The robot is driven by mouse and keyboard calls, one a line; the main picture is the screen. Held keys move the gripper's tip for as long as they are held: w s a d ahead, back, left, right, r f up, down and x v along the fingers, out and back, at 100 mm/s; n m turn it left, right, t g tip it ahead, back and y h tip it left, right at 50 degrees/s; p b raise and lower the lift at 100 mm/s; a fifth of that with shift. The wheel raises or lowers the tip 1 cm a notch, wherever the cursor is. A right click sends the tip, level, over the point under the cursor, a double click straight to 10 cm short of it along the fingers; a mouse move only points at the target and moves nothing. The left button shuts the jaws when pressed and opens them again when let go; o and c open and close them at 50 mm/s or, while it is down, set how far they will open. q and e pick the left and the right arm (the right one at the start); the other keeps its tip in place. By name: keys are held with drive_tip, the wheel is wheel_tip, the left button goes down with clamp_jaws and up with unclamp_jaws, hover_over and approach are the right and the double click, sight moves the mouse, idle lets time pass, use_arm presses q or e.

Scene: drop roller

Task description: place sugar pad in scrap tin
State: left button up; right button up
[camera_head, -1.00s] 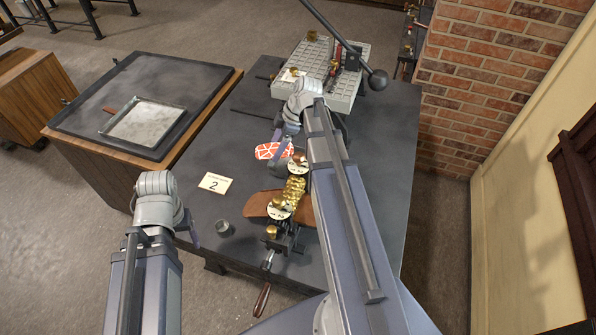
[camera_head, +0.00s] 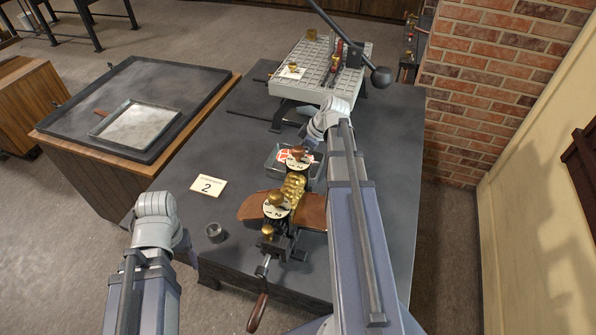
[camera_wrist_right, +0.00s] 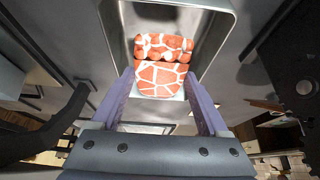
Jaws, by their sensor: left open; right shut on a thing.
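The sugar pad is a red piece with white, net-like lines; it shows in the right wrist view (camera_wrist_right: 160,78) between my right fingers (camera_wrist_right: 163,100), which are shut on it. A second red-and-white band shows just beyond it; I cannot tell if it is the same pad. Both appear against the inside of the grey metal scrap tin (camera_wrist_right: 220,50). In the head view, the pad (camera_head: 284,155) appears over the tin (camera_head: 270,163), partly hidden by the brass roller machine and my right gripper (camera_head: 306,143). My left gripper (camera_head: 187,248) is open and empty at the bench's left edge.
The brass roller machine (camera_head: 293,187) with numbered dials and a wooden-handled crank stands in front of the tin. A small grey cup (camera_head: 214,232) and a card marked 2 (camera_head: 208,187) lie to its left. A gridded plate machine (camera_head: 320,65) stands behind.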

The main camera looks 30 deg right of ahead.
drive_tip(key=shift+f+b, duration=1.9)
drive_tip(key=shift+f, duration=0.3)
drive_tip(key=shift+r, duration=0.1)
drive_tip(key=shift+f, duration=0.2)
drive_tip(key=shift+s+f+b, duration=0.15)
drive_tip(key=shift+b, duration=0.25)
